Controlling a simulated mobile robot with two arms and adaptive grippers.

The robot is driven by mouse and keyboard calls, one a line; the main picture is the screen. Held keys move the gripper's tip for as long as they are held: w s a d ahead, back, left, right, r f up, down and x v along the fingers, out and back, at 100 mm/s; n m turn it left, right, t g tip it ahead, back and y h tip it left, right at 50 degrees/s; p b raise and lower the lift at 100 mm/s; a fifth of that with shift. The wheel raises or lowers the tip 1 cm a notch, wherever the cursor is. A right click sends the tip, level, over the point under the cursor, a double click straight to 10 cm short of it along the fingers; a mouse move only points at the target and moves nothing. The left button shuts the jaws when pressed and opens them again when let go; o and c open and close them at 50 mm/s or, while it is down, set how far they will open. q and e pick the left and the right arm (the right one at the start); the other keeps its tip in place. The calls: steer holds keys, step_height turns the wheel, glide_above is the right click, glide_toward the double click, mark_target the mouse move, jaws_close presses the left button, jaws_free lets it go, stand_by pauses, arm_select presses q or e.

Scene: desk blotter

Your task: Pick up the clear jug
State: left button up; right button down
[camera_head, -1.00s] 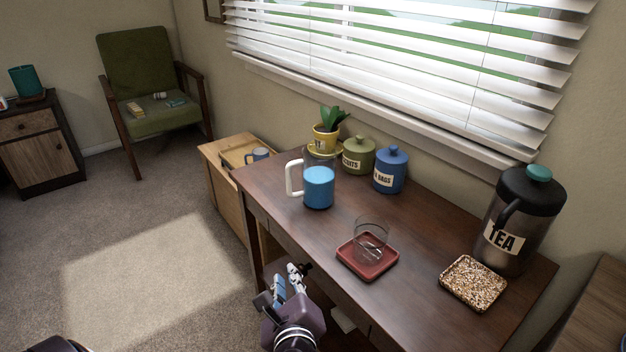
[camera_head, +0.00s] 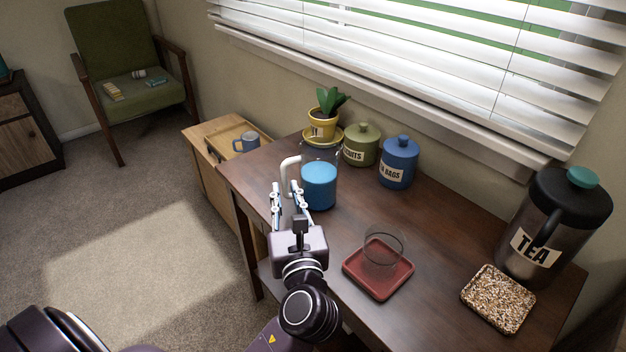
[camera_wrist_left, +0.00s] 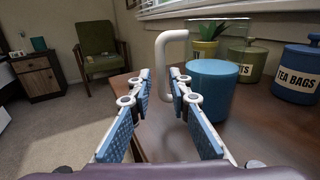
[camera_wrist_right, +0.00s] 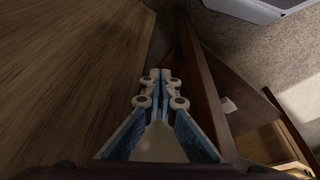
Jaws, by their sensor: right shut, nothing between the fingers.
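The clear jug (camera_head: 319,186) holds blue liquid and stands upright on the dark desk, with its white handle (camera_head: 288,172) on the left. My left gripper (camera_head: 285,186) is open, its fingers pointing at the handle side. In the left wrist view the handle (camera_wrist_left: 162,60) shows between the two fingertips (camera_wrist_left: 160,73), with the blue-filled jug (camera_wrist_left: 212,90) just right of them. I cannot tell whether the handle is inside the jaws or just beyond. My right gripper (camera_wrist_right: 161,76) is shut and empty beside wooden furniture; it is not identifiable in the head view.
A yellow plant pot (camera_head: 323,122), a green canister (camera_head: 361,146) and a blue canister (camera_head: 398,163) stand behind the jug. A clear glass (camera_head: 383,250) sits on a red tray (camera_head: 378,282). A tea dispenser (camera_head: 545,235) and a speckled mat (camera_head: 498,298) are at the right.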

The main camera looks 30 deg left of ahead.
mark_target(285, 183)
arm_select(q)
steer(key=x, duration=0.4)
steer(key=shift+w+d+b, duration=0.1)
steer(key=shift+b, duration=0.25)
jaws_close()
steer(key=shift+r, duration=0.1)
